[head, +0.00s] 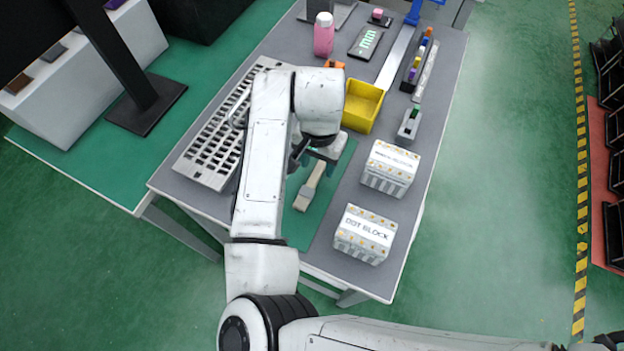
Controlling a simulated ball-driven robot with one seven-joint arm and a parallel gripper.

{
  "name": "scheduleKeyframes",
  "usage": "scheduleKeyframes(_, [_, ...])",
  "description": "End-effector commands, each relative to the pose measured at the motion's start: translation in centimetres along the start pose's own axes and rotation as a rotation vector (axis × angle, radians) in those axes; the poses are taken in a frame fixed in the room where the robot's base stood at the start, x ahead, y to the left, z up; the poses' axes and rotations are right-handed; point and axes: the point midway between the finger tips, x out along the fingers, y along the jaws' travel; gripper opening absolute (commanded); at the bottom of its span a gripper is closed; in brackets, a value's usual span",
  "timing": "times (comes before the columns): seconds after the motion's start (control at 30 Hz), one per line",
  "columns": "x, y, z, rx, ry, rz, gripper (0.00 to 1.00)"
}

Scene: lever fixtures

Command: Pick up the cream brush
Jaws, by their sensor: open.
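The cream brush (309,187) lies on the green mat (326,206) on the grey table, with its handle pointing up and to the right and its wide end toward the table's front. My gripper (312,158) is over the upper end of the brush, at the far end of the mat. My own wrist hides much of the gripper and part of the mat. The gripper is open; I cannot tell whether its fingers are on both sides of the brush handle.
A grey slotted rack (207,150) stands left of my arm. A yellow bin (362,106) sits behind the gripper. Two white labelled blocks, one nearer (364,234) and one farther (390,168), stand right of the mat. A small lever fixture (409,124) stands beyond them.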

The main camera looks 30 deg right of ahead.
Motion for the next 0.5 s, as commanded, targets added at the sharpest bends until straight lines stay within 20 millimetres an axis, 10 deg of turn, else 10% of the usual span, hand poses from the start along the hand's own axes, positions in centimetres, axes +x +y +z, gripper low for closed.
scheduleKeyframes(0.5, [1.9, 0.0, 0.0, 0.0, 0.0, 0.0, 0.42])
